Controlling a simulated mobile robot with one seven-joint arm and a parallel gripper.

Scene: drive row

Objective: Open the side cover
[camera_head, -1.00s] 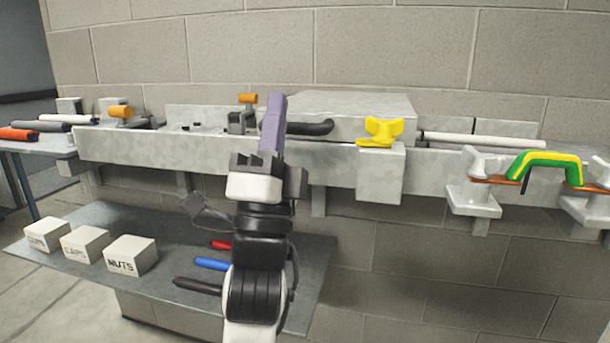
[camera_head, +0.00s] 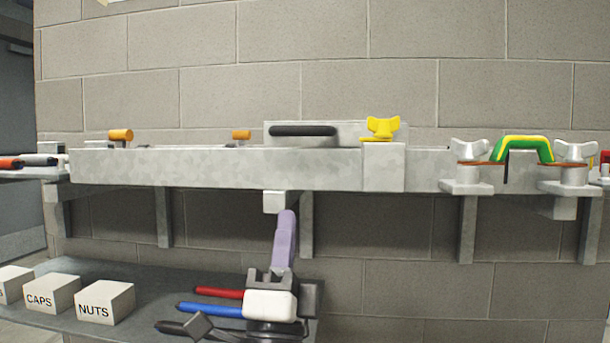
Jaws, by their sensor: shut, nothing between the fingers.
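The side cover appears to be the grey panel (camera_head: 355,131) with a black bar handle (camera_head: 302,131) on its front. It stands at the back of the long grey beam. It looks closed, though the low view hides its top and lower part. A yellow wing-shaped knob (camera_head: 382,127) sits on a grey block (camera_head: 383,165) at the panel's right end. My gripper (camera_head: 288,216), with purple fingers, is shut and empty. It points up below the beam, well under the handle, and appears just right of a pale block (camera_head: 274,202) under the beam.
Orange knobs (camera_head: 120,135) stand on the beam (camera_head: 220,168) at left. A lower shelf holds white boxes (camera_head: 104,303) and red and blue tools (camera_head: 214,309). Beam supports (camera_head: 467,230) hang near my arm.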

